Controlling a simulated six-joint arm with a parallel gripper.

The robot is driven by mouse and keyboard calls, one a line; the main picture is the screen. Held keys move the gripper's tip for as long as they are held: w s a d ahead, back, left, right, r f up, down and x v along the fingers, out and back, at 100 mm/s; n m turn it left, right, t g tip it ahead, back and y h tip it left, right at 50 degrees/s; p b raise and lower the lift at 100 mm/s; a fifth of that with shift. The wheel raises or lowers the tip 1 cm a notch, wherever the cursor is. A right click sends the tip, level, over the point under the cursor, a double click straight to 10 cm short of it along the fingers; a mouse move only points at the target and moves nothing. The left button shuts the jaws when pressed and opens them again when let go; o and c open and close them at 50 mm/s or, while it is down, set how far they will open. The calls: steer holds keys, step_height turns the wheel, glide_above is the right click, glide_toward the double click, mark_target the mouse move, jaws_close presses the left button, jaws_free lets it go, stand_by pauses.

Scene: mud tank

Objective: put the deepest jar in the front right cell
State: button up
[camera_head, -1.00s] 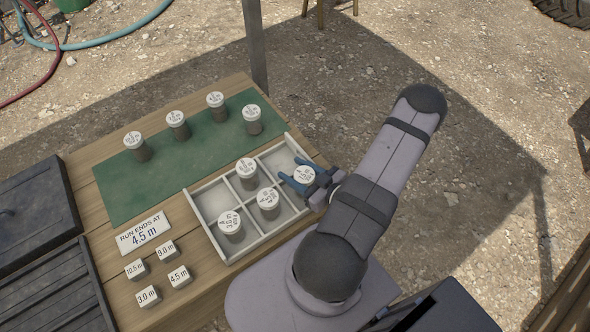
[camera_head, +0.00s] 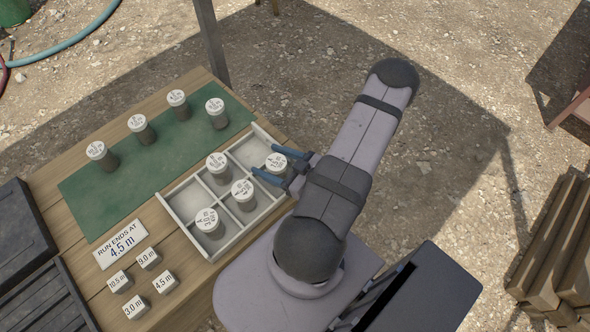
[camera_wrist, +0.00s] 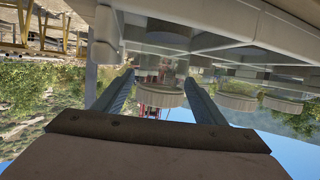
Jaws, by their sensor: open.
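A sectioned tray (camera_head: 234,248) with two rows of three cells stands at the table's right end. My gripper (camera_head: 263,160) is open, its blue fingers on either side of a white-lidded jar (camera_head: 276,160) in the front right cell. That jar also shows between the fingers in the wrist view (camera_wrist: 162,95). The front left jar (camera_head: 208,220), front middle jar (camera_head: 243,190) and back middle jar (camera_head: 217,163) stand upright in their cells. The back left and back right cells look empty. Several more jars, one at the left end (camera_head: 97,150), stand on a green mat (camera_head: 110,195). Most lid labels are too small to read surely.
A sign (camera_head: 121,244) reads "RUN ENDS AT 4.5 m". Small blocks marked 10.5 m (camera_head: 119,282), 9.0 m (camera_head: 148,259), 4.5 m (camera_head: 165,283) and 3.0 m (camera_head: 135,307) sit at the front. Dark crates (camera_head: 30,230) stand at left. A post (camera_head: 212,45) rises behind the table.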

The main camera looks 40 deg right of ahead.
steer(key=b+v, duration=0.2)
steer(key=v, duration=0.8)
steer(key=shift+s, duration=0.15)
steer(key=shift+d, duration=0.1)
